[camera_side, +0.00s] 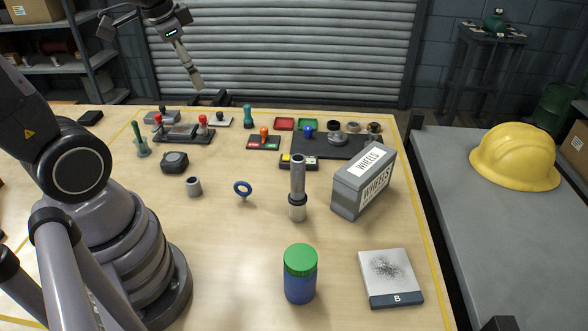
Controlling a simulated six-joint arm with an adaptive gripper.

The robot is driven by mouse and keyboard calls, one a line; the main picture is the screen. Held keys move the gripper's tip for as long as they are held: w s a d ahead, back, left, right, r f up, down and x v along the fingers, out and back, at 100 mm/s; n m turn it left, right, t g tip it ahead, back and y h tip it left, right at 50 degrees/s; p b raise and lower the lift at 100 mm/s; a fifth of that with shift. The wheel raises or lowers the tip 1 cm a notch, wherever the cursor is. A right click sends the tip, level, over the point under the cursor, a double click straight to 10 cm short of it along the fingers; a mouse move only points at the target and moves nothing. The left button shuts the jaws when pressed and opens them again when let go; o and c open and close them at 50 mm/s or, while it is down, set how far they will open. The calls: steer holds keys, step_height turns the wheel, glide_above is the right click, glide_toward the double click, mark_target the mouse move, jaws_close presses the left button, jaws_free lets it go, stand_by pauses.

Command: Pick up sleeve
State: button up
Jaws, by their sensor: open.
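A short grey hollow cylinder (194,187), which looks like the sleeve, stands upright on the left-middle of the wooden table, its open end up. My gripper (196,80) is at the top left, high above the back of the table and well away from the cylinder. It points down and is open; its fingers overlap in this view, and I see nothing held between them.
A tall grey post (298,188), a "WHEELS" box (363,181) and a green-lidded blue jar (300,274) stand to the right. Several fixtures with coloured knobs line the back.

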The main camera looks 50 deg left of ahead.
steer(key=w+a+f+m+g, duration=0.2)
steer(key=w+a+f, duration=0.1)
steer(key=a+f, duration=0.35)
steer(key=m+g, duration=0.2)
steer(key=m, duration=0.2)
glide_above(193, 182)
steer(key=d, duration=0.1)
step_height(193, 182, down, 15)
steer(key=shift+h, duration=0.4)
step_height(193, 182, down, 7)
steer(key=shift+s+d+f, duration=0.15)
steer(key=shift+f, duration=0.05)
steer(key=shift+s+f, duration=0.1)
steer(key=shift+f, duration=2.95)
steer(key=shift+c, duration=0.3)
jaws_close()
steer(key=shift+r, duration=0.1)
